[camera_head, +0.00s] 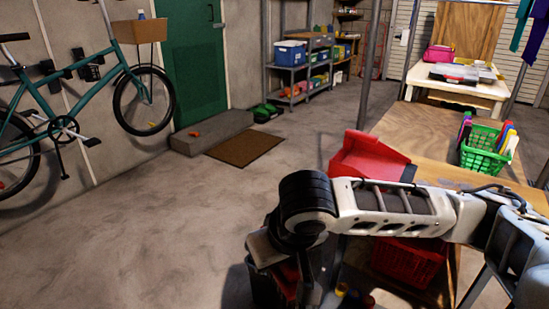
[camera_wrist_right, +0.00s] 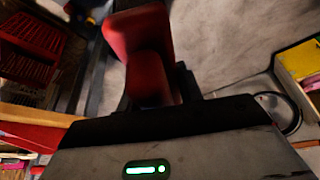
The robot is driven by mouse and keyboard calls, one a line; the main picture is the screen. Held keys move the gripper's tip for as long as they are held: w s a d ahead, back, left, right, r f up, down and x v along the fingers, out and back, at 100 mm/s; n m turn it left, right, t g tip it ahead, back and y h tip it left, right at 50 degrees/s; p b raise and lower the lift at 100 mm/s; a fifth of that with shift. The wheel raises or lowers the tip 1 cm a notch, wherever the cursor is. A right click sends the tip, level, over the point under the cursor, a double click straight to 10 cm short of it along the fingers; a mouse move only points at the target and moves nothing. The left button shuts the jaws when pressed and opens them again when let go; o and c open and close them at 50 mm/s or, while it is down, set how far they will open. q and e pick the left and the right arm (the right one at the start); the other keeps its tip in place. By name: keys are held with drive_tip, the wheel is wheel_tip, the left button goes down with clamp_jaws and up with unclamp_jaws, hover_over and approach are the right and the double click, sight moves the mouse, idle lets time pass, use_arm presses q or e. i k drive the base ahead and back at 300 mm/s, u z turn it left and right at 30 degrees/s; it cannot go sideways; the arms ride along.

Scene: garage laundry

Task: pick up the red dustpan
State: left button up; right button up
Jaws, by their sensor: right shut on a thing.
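My right gripper (camera_wrist_right: 152,98) is shut on a red dustpan (camera_wrist_right: 140,32), which extends away from the fingers in the right wrist view. In the head view my right arm reaches in from the right and bends down beside the table. There the gripper is mostly hidden by my own wrist, and only dark red bits of the dustpan (camera_head: 289,279) show below it. The dustpan looks clear of the floor, but its height is hard to judge. My left gripper is not in view.
A red open bin (camera_head: 368,156) sits at the wooden table's near-left edge, with a green basket (camera_head: 484,160) to its right. A red crate (camera_head: 408,262) stands under the table; it also shows in the wrist view (camera_wrist_right: 30,45). The floor to the left is clear toward the doormat (camera_head: 245,146).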

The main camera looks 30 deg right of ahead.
sight(362, 153)
drive_tip(key=u, duration=0.55)
drive_tip(key=i, duration=0.35)
drive_tip(key=z, duration=2.2)
